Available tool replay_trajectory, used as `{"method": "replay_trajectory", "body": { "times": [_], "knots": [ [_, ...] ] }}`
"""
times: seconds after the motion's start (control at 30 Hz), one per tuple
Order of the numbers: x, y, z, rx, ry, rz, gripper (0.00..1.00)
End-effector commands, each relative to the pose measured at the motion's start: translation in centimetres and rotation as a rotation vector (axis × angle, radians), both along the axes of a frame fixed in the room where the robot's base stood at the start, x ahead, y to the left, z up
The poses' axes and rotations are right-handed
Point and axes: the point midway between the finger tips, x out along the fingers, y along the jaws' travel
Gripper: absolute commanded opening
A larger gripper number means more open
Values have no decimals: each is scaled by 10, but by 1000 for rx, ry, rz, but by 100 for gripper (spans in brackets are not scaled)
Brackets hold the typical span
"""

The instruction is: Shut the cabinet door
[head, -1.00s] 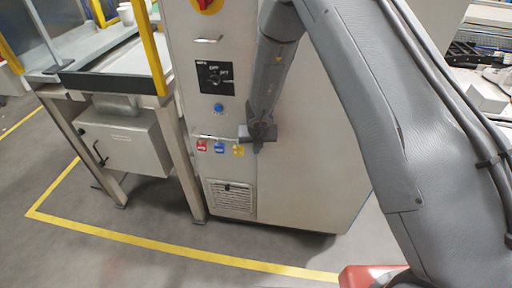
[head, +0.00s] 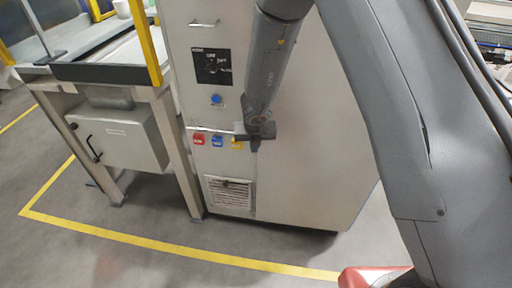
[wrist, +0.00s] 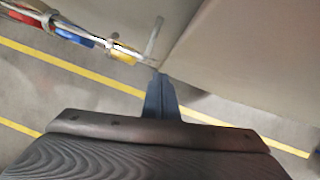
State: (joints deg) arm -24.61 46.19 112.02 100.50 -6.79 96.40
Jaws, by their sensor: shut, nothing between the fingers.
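The tall pale grey cabinet (head: 315,140) stands in the middle of the head view. Its narrow front, the cabinet door (head: 215,110), has a dark switch plate, a blue button and a row of red, blue and yellow tags on a bar. I cannot tell how far the door stands open. My gripper (head: 257,138) is shut and empty, pointing down by the door's right edge, just right of the yellow tag (head: 237,144). In the wrist view the shut fingers (wrist: 158,80) are close to the seam between two pale panels; contact is unclear.
A workbench (head: 110,75) with yellow posts and a grey box (head: 118,138) under it stands left of the cabinet. A yellow floor line (head: 185,250) runs in front. The grey floor before the cabinet is clear. Shelving stands at the far right.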

Motion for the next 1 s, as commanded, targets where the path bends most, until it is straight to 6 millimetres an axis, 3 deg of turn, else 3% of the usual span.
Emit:
{"method": "replay_trajectory", "body": {
  "times": [0.07,0.5,0.87,1.0],
  "knots": [
    [-6,0,1,0,1,0,0],
    [-36,2,77,1,4,-4,0],
    [-42,3,93,-1,4,1,0],
    [-40,-4,103,-25,-18,110,0]
  ]
}}
